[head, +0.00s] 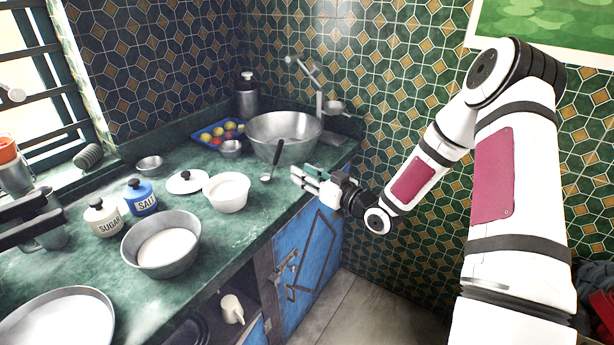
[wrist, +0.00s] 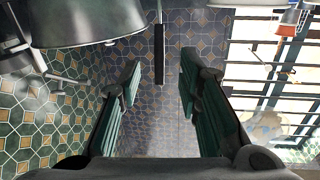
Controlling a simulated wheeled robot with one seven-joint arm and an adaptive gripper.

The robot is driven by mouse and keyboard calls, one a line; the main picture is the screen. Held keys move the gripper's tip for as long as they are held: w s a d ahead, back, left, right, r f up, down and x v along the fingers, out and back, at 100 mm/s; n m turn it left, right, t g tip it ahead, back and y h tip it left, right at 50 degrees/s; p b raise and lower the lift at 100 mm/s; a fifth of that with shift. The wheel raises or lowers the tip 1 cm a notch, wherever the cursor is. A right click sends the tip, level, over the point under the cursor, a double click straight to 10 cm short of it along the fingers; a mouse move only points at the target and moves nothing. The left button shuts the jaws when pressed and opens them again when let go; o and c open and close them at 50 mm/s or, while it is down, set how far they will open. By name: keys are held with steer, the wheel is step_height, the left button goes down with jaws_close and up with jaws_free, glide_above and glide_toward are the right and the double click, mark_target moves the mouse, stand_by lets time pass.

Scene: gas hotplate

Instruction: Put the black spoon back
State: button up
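The black spoon (head: 277,153) stands steeply tilted, its dark handle up and its small metal end low by the counter, in front of the large steel bowl (head: 262,150). I cannot tell whether it leans on the bowl. In the wrist view its handle (wrist: 158,54) is a dark upright bar, framed between my fingertips. My gripper (head: 304,177) is open and empty at the counter's front edge, to the right of the spoon and apart from it. The teal finger pads also show in the wrist view (wrist: 158,76).
A white bowl (head: 227,191) and a white lid (head: 187,182) are left of the spoon. Sugar (head: 103,219) and salt (head: 141,198) jars and a steel pan (head: 135,255) stand farther left. The faucet (head: 318,90) is behind the large bowl. Counter between spoon and gripper is clear.

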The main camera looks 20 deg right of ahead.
steer(key=s+d+r+m+g+h, duration=0.1)
steer(key=s+r+g+h, duration=0.4)
steer(key=s, duration=0.4)
steer(key=s+d+r+m+g+h, duration=0.1)
steer(key=s+r+g+h, duration=0.35)
steer(key=s+r, duration=0.4)
steer(key=s+a+r+m+g+y, duration=0.1)
steer(key=s+a, duration=0.2)
steer(key=s, duration=0.9)
steer(key=s+a+m+g, duration=0.1)
steer(key=s+a, duration=0.3)
steer(key=s, duration=0.8)
steer(key=shift+s+a+r+g+y, duration=0.15)
steer(key=shift+r+g+y, duration=0.25)
steer(key=shift+g, duration=0.35)
steer(key=shift+t, duration=0.5)
step_height(320, 180, up, 5)
steer(key=p, duration=0.4)
